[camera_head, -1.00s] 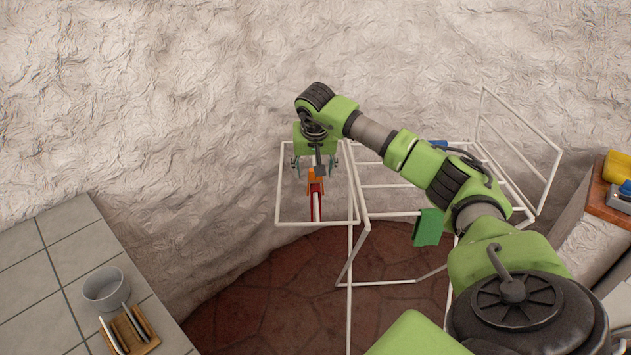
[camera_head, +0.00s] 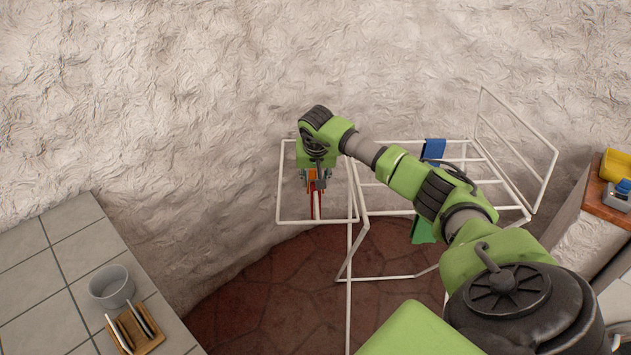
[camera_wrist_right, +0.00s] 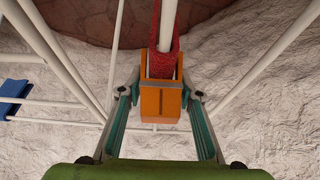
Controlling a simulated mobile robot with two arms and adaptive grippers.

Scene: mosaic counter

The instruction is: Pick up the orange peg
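The orange peg (camera_wrist_right: 160,103) is clipped over a red strip of cloth (camera_wrist_right: 165,45) on a white rod of the rack. In the head view, the peg (camera_head: 312,174) is partly hidden by my right gripper (camera_head: 314,180), which is directly above it. In the right wrist view, the two teal fingers of the gripper (camera_wrist_right: 161,92) stand on either side of the peg and appear closed against its sides. The peg is still on the rod. My left gripper is not in view.
The white wire rack (camera_head: 350,245) has thin bars around my right arm. A blue cloth (camera_head: 433,150) and a green cloth (camera_head: 422,230) hang on it. A tiled counter (camera_head: 45,280) with a bowl (camera_head: 111,287) and wooden holder (camera_head: 135,330) is at the left. A rough wall is behind.

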